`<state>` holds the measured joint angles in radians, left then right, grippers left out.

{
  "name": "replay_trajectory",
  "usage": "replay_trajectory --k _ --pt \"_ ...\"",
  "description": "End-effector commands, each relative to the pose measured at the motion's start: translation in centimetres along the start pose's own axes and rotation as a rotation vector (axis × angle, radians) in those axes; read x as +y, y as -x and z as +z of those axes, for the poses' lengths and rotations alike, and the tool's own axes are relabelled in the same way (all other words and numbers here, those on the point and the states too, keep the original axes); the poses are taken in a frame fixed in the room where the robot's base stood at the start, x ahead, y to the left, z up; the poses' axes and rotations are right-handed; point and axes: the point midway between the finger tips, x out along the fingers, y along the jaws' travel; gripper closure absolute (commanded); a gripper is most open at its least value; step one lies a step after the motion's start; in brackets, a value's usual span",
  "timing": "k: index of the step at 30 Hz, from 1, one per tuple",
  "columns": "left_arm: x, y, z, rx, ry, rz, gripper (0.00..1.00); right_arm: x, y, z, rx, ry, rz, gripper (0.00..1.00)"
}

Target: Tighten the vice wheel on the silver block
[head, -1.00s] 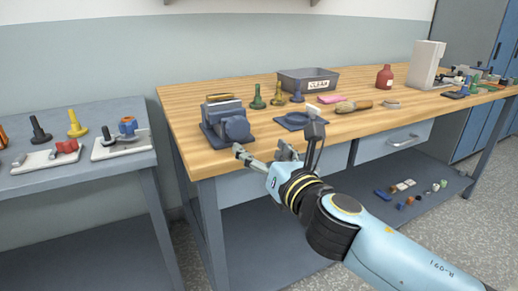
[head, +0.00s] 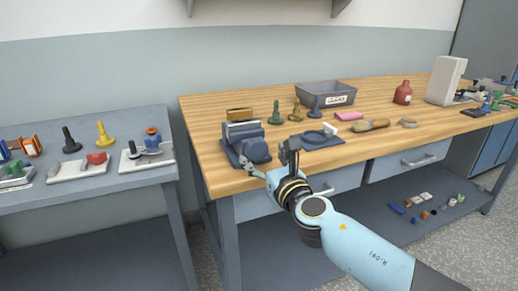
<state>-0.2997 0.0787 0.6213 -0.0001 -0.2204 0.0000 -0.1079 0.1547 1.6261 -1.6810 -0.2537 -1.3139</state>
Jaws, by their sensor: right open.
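The blue-grey vice (head: 232,152) stands at the left front corner of the wooden bench. Its round dark blue wheel (head: 257,151) faces the front. A silver block (head: 243,128) appears to sit in the top of the vice, with a brown and dark piece (head: 240,114) just behind it. Whether a finger touches the wheel cannot be told. My left gripper is not in view.
On the wooden bench (head: 210,113), a blue plate (head: 318,142) lies right of the vice. Green, brown and blue pegs stand behind, near a grey bin (head: 352,92) labelled CLEAN. A side table (head: 110,190) with several parts is at left.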

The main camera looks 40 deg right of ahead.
Motion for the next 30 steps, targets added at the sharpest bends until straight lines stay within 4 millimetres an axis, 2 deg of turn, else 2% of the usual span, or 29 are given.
replay_trajectory --k 3,6,17,20,30 --pt "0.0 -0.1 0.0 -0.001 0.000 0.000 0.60 0.0 -2.0 0.0 -0.001 0.001 0.000 0.22" --pt "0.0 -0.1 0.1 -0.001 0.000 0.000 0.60 0.0 -3.0 0.0 0.000 0.001 0.001 0.22" --pt "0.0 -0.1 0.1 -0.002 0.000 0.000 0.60 0.0 -3.7 0.0 0.001 0.001 0.001 0.22" --pt "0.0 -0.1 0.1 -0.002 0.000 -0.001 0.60 0.0 -3.7 0.0 0.000 0.001 0.000 0.32" --pt "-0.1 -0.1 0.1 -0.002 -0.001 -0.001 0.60 0.0 -3.7 0.0 0.000 0.000 0.000 0.77"
